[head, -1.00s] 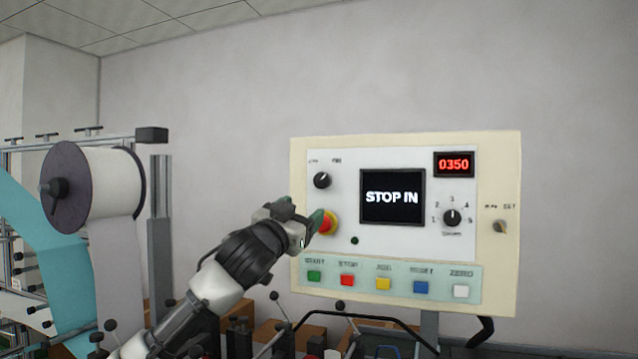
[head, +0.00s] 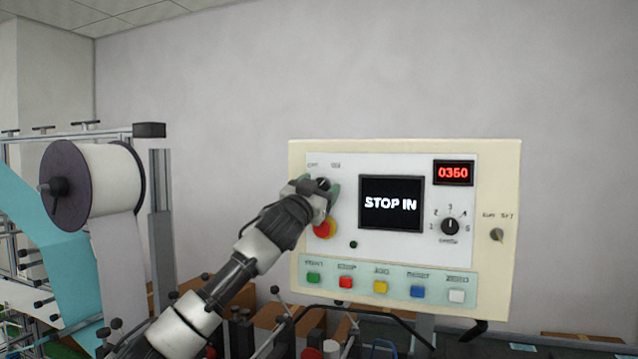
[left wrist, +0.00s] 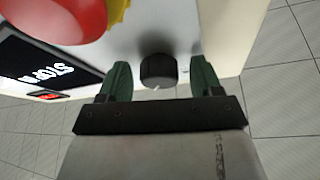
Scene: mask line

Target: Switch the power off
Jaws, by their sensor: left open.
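The cream control panel (head: 402,152) has a black rotary knob at its upper left, labelled above with two small words that are hard to read. My left gripper (head: 323,187) is at this knob and covers part of it in the head view. In the left wrist view the black knob (left wrist: 158,71) lies between the two green fingertips of the left gripper (left wrist: 158,82), with gaps on both sides. The gripper is open. The red emergency button (head: 322,230) on its yellow ring is just below the gripper. My right gripper is not in view.
The screen (head: 391,204) reads "STOP IN" and the red display (head: 453,173) sits above the numbered dial (head: 450,227). Several coloured buttons line the panel's bottom. A white roll (head: 104,182) on a metal frame stands at the left.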

